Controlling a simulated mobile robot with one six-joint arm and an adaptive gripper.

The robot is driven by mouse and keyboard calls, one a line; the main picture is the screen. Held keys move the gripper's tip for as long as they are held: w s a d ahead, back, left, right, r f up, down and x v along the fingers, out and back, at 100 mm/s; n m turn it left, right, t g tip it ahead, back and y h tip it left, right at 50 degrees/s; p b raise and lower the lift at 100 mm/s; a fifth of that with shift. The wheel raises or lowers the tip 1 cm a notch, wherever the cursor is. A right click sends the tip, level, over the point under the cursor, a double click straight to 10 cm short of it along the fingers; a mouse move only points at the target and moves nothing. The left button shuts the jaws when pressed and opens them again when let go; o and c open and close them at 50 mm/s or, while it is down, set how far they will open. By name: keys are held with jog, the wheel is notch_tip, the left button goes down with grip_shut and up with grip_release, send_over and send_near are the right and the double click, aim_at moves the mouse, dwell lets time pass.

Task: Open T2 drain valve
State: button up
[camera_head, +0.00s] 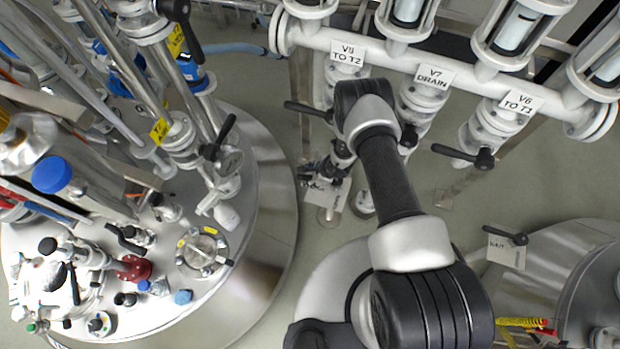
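My arm reaches up from the bottom centre, and its wrist bends down beside the labelled pipe. My gripper (322,173) is small and dark below the wrist, and its fingers cannot be made out clearly. A pale tag (327,194) hangs right by the gripper, its writing unreadable and partly covered. Whether a valve handle lies between the fingers is hidden. No label that I can read says T2 drain. A second tagged valve with a black lever (506,236) stands at the right, its tag (506,252) too small to read surely.
A steel tank (265,215) with many fittings fills the left. Another vessel (595,285) stands lower right.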

jog(key=shift+a+f, duration=0.1)
jog(key=shift+f, duration=0.2)
jog(key=shift+c, duration=0.5)
grip_shut()
